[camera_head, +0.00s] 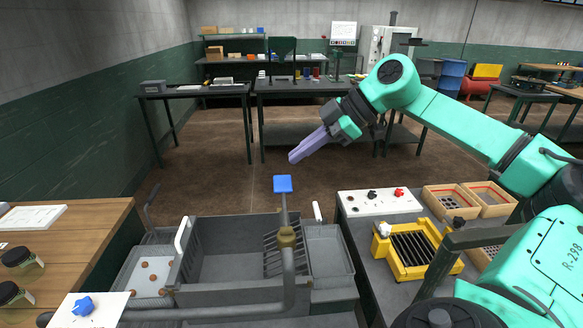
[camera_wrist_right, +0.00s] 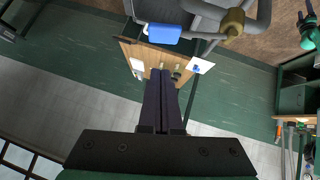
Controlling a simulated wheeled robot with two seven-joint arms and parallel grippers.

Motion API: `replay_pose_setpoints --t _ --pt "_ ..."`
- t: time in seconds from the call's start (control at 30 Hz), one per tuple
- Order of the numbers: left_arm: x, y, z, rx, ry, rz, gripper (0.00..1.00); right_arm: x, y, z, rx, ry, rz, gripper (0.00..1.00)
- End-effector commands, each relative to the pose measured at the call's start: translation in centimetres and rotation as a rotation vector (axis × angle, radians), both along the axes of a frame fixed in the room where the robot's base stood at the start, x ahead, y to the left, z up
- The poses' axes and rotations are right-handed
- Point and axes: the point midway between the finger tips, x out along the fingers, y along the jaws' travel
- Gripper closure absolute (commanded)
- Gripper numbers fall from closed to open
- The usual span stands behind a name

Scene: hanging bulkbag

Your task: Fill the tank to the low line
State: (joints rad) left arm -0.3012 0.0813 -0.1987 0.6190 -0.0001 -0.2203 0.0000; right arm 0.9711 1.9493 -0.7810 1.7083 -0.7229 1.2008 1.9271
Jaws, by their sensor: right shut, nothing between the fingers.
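The open grey tank (camera_head: 225,262) stands in the lower middle of the head view and looks empty. A blue lever end (camera_head: 283,184) stands upright above the fitting. It also shows in the wrist view (camera_wrist_right: 164,34), beside the brass fitting (camera_wrist_right: 233,22). My right gripper (camera_head: 293,158) is shut and empty, above and slightly right of the blue lever, apart from it in the picture. No low line can be made out. My left gripper is not in view.
A wooden bench (camera_head: 65,240) with dark-lidded jars (camera_head: 18,262) is at left. A blue knob (camera_head: 83,306) sits on a white plate. At right, a dark bench holds a white panel with knobs (camera_head: 385,203), a yellow slotted box (camera_head: 415,250) and wooden trays. Floor beyond the tank is clear.

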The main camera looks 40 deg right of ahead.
Motion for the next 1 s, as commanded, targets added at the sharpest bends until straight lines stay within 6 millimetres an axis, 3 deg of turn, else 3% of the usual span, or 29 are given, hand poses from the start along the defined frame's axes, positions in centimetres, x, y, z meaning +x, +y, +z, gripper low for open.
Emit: replay_pose_setpoints --t 0.1,0.33,0.7,0.87,0.93,1.0 --pt "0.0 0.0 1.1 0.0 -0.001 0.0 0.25 1.4 1.3 -1.4 0.002 0.001 0.005 1.0" --pt "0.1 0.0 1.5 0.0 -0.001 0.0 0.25 2.1 0.7 -5.0 0.001 0.0 -0.001 1.0" --pt "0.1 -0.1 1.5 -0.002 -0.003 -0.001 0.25 2.2 0.6 -5.6 0.0 0.0 0.0 1.0" --pt "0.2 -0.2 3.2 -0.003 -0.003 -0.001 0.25 2.6 0.3 -5.8 0.039 0.057 0.001 1.0" --pt "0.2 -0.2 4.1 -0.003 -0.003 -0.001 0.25 2.9 0.1 -6.6 0.072 0.102 0.0 1.0" --pt "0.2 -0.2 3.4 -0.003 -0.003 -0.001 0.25 3.2 -0.2 -8.3 0.083 0.116 -0.001 1.0"
